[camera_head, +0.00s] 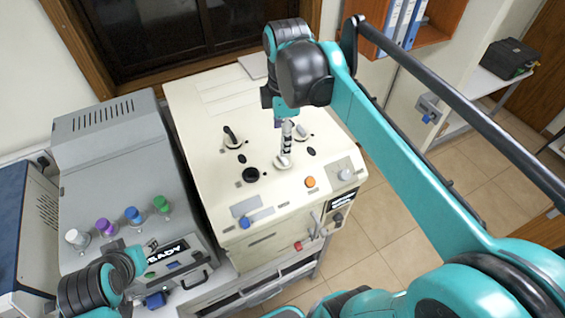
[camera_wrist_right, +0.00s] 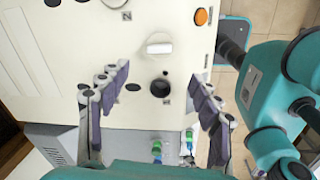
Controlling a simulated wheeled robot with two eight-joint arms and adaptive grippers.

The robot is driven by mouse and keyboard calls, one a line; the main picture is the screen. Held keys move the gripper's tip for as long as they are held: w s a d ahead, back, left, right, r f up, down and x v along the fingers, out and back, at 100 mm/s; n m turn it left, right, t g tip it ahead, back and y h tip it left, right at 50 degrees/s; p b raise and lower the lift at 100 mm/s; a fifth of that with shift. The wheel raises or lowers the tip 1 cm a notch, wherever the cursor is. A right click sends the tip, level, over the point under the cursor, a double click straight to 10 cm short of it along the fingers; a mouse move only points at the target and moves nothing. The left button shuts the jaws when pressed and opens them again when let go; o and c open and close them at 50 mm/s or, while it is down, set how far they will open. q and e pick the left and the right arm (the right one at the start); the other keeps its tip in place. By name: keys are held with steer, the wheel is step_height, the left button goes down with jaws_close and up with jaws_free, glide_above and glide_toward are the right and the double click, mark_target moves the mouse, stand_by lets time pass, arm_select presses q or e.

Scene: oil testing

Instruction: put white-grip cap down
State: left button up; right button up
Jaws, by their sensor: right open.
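The white-grip cap (camera_head: 284,161) sits on the top of the cream machine (camera_head: 205,98), with its short white grip upright. It also shows in the right wrist view (camera_wrist_right: 159,47), beside an open black round hole (camera_wrist_right: 160,86). My right gripper (camera_head: 286,145) points down over the cap's area in the head view. In the right wrist view my right gripper (camera_wrist_right: 160,73) has its two fingers wide apart with nothing between the pads. The cap is apart from both fingers there.
A black-handled cap (camera_head: 231,138), another pale knob (camera_head: 302,131) and an orange button (camera_head: 310,182) are on the machine top. A grey machine (camera_head: 112,165) with several coloured-cap vials stands left. A dark box (camera_head: 509,58) is on a shelf at far right.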

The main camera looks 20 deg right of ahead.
steer(key=s+a+f+m+t, duration=0.1)
steer(key=s+f+m, duration=0.1)
steer(key=m, duration=0.1)
steer(key=s+a+f+m+t, duration=0.1)
steer(key=s+f+m, duration=0.1)
steer(key=m, duration=0.1)
steer(key=s+f+m+t, duration=0.1)
steer(key=s+f+m, duration=0.1)
steer(key=m, duration=0.1)
steer(key=shift+s+a+f+t, duration=0.15)
steer(key=shift+a+f+t, duration=0.15)
steer(key=shift+a+f, duration=0.1)
steer(key=f+m, duration=0.1)
steer(key=s+f+m+t, duration=0.1)
steer(key=f+m, duration=0.1)
steer(key=s+a+f+m+t, duration=0.1)
steer(key=m, duration=0.1)
steer(key=shift+s+f, duration=0.2)
steer(key=shift+s, duration=0.05)
steer(key=shift+f+m, duration=0.25)
steer(key=shift+m, duration=0.35)
arm_select(q)
steer(key=shift+s, duration=0.2)
arm_select(e)
steer(key=shift+s, duration=0.1)
